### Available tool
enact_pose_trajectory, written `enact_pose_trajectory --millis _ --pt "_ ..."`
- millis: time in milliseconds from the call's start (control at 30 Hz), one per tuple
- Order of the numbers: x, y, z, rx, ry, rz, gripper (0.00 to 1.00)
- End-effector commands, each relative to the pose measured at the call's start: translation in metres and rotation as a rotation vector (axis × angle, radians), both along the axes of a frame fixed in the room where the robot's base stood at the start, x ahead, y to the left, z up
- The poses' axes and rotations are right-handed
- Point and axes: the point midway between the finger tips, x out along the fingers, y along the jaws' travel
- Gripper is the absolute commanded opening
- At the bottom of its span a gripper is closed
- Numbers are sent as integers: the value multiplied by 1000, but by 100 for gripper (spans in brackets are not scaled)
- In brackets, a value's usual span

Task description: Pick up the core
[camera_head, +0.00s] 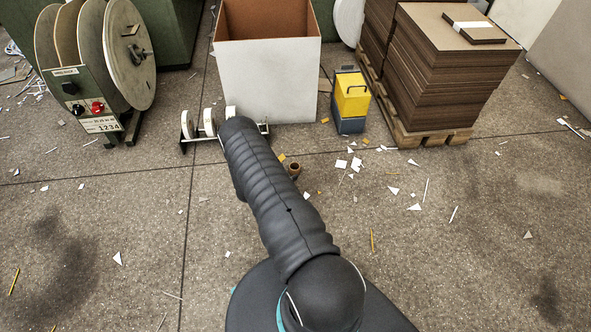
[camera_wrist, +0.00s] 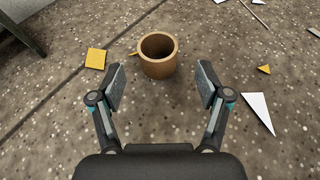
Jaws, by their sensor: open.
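The core (camera_wrist: 158,66) is a short brown cardboard tube standing upright on the floor, its hollow top open, in the upper middle of the wrist view. In the head view the core (camera_head: 294,169) shows small, just right of my dark arm. My gripper (camera_wrist: 161,78) is open and empty, with one finger to the left and one to the right. The core lies ahead of and between the fingers, and neither finger visibly touches it. The head view does not show the gripper's fingers; my arm hides them.
Paper scraps litter the speckled floor, including a yellow piece (camera_wrist: 96,58) and a white triangle (camera_wrist: 258,113) near the core. Behind stand a large white-sided box (camera_head: 268,80), a yellow-and-grey case (camera_head: 351,97), a pallet of brown board (camera_head: 440,80) and a reel machine (camera_head: 95,65).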

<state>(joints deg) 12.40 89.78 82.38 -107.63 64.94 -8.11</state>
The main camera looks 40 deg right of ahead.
Motion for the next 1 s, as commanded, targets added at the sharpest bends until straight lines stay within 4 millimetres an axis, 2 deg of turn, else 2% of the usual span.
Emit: enact_pose_trajectory --millis 100,367,600,700,1000 --pt "2 -15 -7 1 -1 -2 76" --pt "4 -30 -12 0 0 -1 76" --pt "9 -62 -23 1 -1 -3 76" --pt "11 -69 -25 0 -1 -1 76" --pt "12 -73 -26 0 0 0 76"
